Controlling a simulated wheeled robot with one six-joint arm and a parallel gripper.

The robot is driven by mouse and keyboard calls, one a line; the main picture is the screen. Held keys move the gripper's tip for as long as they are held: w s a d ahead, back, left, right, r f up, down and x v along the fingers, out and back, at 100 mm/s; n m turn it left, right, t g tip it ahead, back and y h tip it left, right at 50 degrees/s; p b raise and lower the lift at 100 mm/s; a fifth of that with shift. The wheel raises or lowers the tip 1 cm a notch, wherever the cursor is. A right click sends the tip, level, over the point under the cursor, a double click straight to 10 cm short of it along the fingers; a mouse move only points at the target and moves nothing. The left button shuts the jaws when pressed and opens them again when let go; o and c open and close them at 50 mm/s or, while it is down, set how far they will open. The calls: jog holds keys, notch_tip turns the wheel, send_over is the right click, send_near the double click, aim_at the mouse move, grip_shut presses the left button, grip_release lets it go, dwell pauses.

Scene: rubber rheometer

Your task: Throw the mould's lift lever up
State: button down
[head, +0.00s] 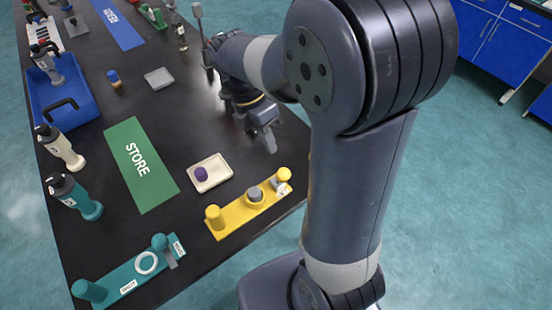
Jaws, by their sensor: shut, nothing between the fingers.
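My gripper (266,138) is shut and empty. It points down over the right edge of the black table, beyond the yellow fixture and apart from it. The yellow fixture (235,214) has a yellow post at its left end, a grey round part in the middle and a yellow knob (284,174) by a white label at its right end. A teal fixture (122,280) at the near edge has a white ring, a teal-knobbed lever (160,243) and labels, one seemingly reading SHUT. I cannot tell for certain which part is the mould's lift lever.
A cream tray (222,181) with a purple piece lies between the green STORE mat (131,185) and the yellow fixture. Bottles, a blue crate (78,118) and a grey tray (160,78) stand farther left and back. A tall grey rod (198,22) rises beside my arm.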

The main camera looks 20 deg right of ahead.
aim_at(282, 173)
jog(key=x, duration=0.6)
jog(key=shift+s, duration=0.1)
jog(key=shift+s+d+f+t, duration=0.1)
jog(key=shift+s+d+t, duration=0.1)
jog(key=shift+s+t, duration=0.4)
jog(key=shift+s+d+f, duration=0.2)
jog(key=shift+s+d, duration=0.05)
jog(key=shift+s, duration=0.4)
jog(key=shift+w+a+r+p, duration=0.1)
jog(key=shift+w+a+p, duration=0.1)
jog(key=shift+w, duration=0.2)
jog(key=shift+w+a+p, duration=0.1)
jog(key=shift+w+p, duration=0.05)
jog(key=shift+w, duration=0.25)
jog(key=shift+r+p, duration=0.45)
jog(key=p+v, duration=0.3)
jog(key=v, duration=1)
jog(key=shift+s+d+r, duration=0.15)
jog(key=shift+s+d, duration=0.2)
jog(key=shift+s, duration=0.05)
